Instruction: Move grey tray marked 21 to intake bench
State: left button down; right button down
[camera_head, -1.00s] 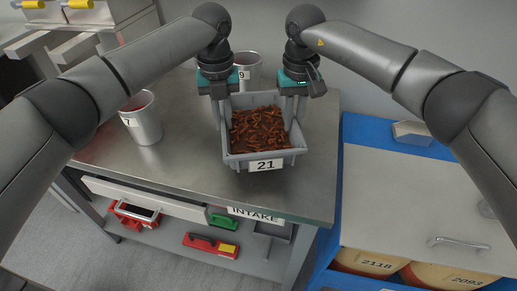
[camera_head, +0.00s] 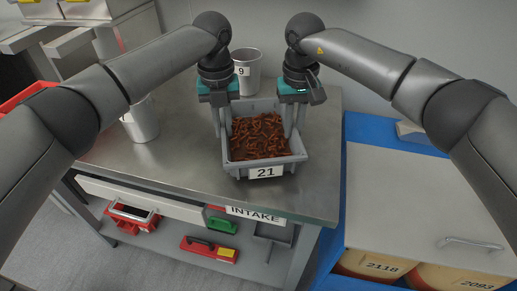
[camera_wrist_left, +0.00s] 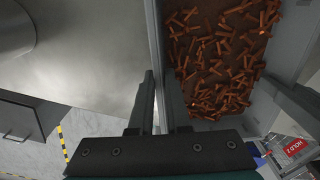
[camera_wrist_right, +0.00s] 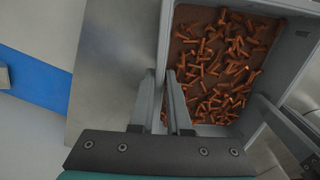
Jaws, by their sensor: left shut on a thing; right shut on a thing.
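The grey tray marked 21 (camera_head: 266,172) is over the steel intake bench (camera_head: 190,168), full of small rusty-brown pieces (camera_head: 258,137). I cannot tell if its base touches the bench top. My left gripper (camera_head: 222,125) is shut on the tray's left wall, and my right gripper (camera_head: 293,120) is shut on its right wall. In the left wrist view the fingers (camera_wrist_left: 150,105) straddle the tray wall, with the pieces (camera_wrist_left: 215,60) to the right. In the right wrist view the fingers (camera_wrist_right: 165,105) clasp the other wall beside the pieces (camera_wrist_right: 215,65).
A metal cup marked 9 (camera_head: 246,70) stands behind the tray, and another metal cup (camera_head: 141,120) stands to its left, partly behind my left arm. The INTAKE label (camera_head: 255,214) is on the bench's front edge.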

pick_arm(q)
jog(key=shift+a+f+b, duration=0.1)
jog(key=shift+f+b, duration=0.4)
jog(key=shift+f, duration=0.1)
pick_arm(e)
jog(key=shift+d+f, duration=0.1)
jog(key=shift+f, duration=0.5)
pick_arm(q)
jog(key=c, duration=0.9)
grip_release()
pick_arm(e)
jog(key=c, duration=0.9)
grip_release()
pick_arm(q)
jog(key=shift+r, duration=0.1)
pick_arm(e)
jog(key=shift+r, duration=0.25)
pick_arm(q)
notch_tip(320, 180, up, 12)
jog(key=shift+f, duration=0.1)
pick_arm(e)
notch_tip(320, 180, up, 12)
jog(key=shift+f, duration=0.2)
